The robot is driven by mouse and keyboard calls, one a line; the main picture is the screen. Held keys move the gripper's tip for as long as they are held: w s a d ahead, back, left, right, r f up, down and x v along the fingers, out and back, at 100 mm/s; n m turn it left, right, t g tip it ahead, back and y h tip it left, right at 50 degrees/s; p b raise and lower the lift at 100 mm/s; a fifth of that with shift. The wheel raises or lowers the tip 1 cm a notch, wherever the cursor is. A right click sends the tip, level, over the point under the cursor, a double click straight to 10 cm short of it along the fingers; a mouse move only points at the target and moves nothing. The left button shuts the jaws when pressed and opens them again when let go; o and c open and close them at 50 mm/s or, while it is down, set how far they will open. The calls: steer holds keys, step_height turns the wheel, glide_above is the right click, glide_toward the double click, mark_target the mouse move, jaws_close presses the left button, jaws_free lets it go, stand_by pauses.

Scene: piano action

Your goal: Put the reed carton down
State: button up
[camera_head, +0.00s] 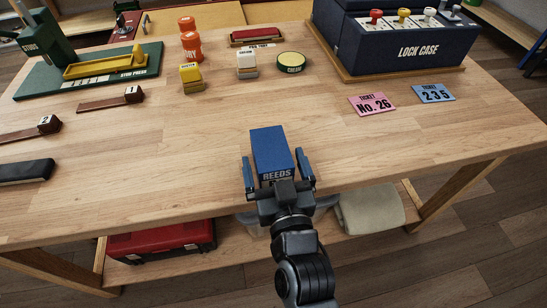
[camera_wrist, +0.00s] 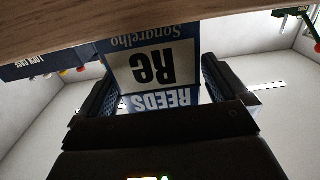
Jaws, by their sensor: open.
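My gripper (camera_head: 279,172) is open, with one finger on each side of the carton's near end. In the wrist view the gripper (camera_wrist: 160,85) shows a small gap beside the carton on the right. I cannot tell exactly how the carton's underside meets the table.
The table top (camera_head: 205,140) around the carton is clear. Two tickets, pink (camera_head: 372,104) and blue (camera_head: 433,93), lie to the right, before the dark blue lock case (camera_head: 400,45). Hammers (camera_head: 110,100), bottles and small blocks stand to the left and behind.

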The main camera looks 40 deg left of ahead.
steer(key=b+v, duration=0.1)
steer(key=v, duration=0.9)
steer(key=shift+s+d, duration=0.25)
steer(key=shift+s, duration=0.05)
steer(key=s+d+f+m+t+h, duration=0.1)
steer(key=s+d+m+t+h, duration=0.15)
steer(key=d, duration=0.95)
steer(key=s+d+f+m+t+h, duration=0.15)
steer(key=s+d+h, duration=0.25)
steer(key=d, duration=0.8)
steer(key=s+d+r+m+h, duration=0.3)
steer(key=s+d, duration=0.2)
steer(key=s, duration=0.2)
steer(key=s+d+r+m+h, duration=0.3)
steer(key=s+d+h, duration=0.1)
steer(key=s, duration=0.3)
steer(key=shift+d+r+g, duration=0.3)
steer(key=shift+d+g, duration=0.1)
steer(key=shift+d, duration=0.15)
